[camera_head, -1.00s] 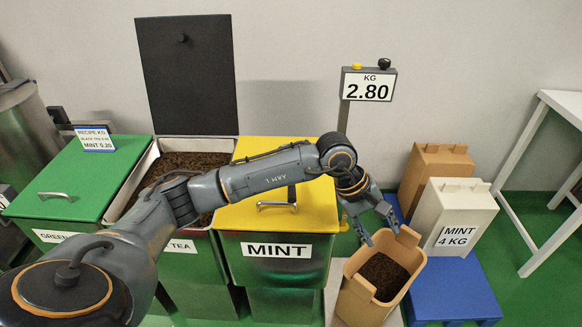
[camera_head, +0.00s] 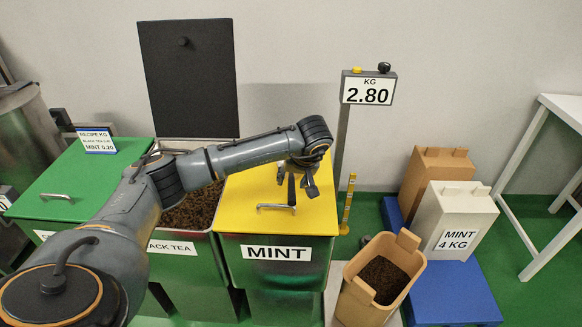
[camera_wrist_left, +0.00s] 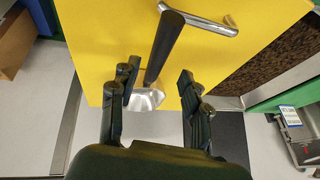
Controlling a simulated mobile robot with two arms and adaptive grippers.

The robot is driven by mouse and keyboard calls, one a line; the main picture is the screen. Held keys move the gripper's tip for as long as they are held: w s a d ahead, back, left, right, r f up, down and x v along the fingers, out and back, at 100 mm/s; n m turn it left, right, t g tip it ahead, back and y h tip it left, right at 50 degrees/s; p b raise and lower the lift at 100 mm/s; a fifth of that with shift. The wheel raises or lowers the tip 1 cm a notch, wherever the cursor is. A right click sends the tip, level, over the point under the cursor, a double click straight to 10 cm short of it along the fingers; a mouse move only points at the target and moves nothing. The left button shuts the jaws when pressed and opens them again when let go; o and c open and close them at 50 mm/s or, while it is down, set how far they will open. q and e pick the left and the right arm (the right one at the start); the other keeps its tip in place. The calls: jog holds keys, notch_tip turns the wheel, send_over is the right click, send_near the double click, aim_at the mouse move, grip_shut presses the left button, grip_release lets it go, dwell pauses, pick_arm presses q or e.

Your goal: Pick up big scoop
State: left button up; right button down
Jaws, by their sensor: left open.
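The big scoop has a long dark handle (camera_wrist_left: 164,45) and a shiny metal bowl (camera_wrist_left: 146,99) in the left wrist view. It is at the yellow lid (camera_wrist_left: 108,40), close beside the lid's metal bar handle (camera_wrist_left: 205,22). In the head view its dark handle (camera_head: 291,193) shows by the lid's bar, just under my left gripper (camera_head: 297,180). My left gripper (camera_wrist_left: 156,82) is open, with the scoop lying between its two fingers in the picture. I cannot tell whether a finger touches it. My right gripper is not in view.
The yellow lid covers the MINT bin (camera_head: 275,262). An open black tea bin (camera_head: 190,217) stands to its left. A tan box of dark tea (camera_head: 372,300) stands right, near the scale display (camera_head: 368,88) reading 2.80. A yellow upright stick (camera_head: 347,205) stands behind the box.

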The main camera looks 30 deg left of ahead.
aim_at(292, 184)
pick_arm(q)
jog(key=shift+w+p+x, duration=0.15)
jog(key=shift+p+x, duration=0.15)
jog(key=shift+x, duration=1.05)
jog(key=shift+w+p+x, duration=0.2)
jog(key=shift+p+x, duration=0.05)
jog(key=shift+x, duration=1.15)
jog(key=shift+d+r, duration=0.1)
jog(key=shift+d, duration=0.05)
grip_shut()
